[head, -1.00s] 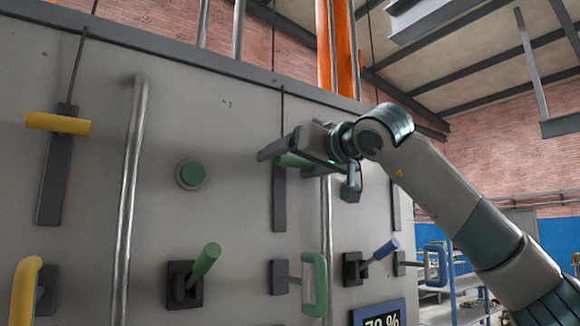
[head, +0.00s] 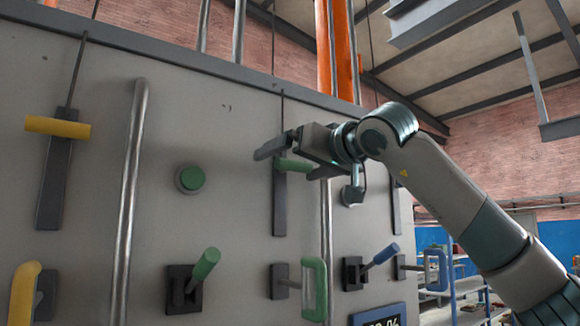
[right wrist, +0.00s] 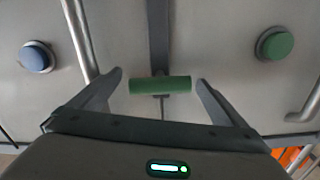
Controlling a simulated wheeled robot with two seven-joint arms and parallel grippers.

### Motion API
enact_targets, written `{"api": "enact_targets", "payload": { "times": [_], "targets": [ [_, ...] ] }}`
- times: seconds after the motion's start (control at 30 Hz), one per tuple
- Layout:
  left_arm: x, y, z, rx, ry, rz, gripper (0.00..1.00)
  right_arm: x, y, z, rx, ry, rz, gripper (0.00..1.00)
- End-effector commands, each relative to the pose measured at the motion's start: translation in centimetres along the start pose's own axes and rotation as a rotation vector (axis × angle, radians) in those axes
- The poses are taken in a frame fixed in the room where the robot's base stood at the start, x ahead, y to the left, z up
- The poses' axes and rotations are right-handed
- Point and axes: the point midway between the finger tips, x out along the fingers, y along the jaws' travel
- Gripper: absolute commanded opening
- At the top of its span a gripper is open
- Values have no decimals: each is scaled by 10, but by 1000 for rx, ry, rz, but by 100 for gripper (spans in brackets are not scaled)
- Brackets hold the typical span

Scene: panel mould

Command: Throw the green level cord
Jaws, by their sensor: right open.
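The green level cord's handle (head: 293,164) is a short green bar lying crosswise in front of a dark vertical strip on the grey panel. A thin dark cord runs up from the strip. My right gripper (head: 290,160) is open at the handle, with one finger above and left of it and the other near its right end. In the right wrist view the green handle (right wrist: 160,85) lies between the two spread fingertips, with a gap on each side. I cannot tell how far the fingers reach past it. My left gripper is not in view.
A yellow cord handle (head: 58,127) hangs at the left. A green button (head: 190,178), a green lever (head: 206,263), a green loop handle (head: 314,288) and a blue lever (head: 385,254) stick out from the panel. A vertical metal rail (head: 128,200) stands left of the button.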

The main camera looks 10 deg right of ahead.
Motion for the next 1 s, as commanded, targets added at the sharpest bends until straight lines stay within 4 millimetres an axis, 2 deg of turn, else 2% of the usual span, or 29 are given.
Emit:
{"api": "enact_targets", "payload": {
  "times": [0.27, 0.7, 0.8, 1.0],
  "targets": [
    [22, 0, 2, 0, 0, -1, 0, -40, 1, 3, 0, 4, 0, 96],
    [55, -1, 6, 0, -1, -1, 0, -128, 0, 2, -1, 5, 0, 96],
    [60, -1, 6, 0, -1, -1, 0, -144, 0, 1, -1, 5, -1, 96],
    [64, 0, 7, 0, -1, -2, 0, -162, 0, 0, -1, 3, -1, 96]
  ]
}}
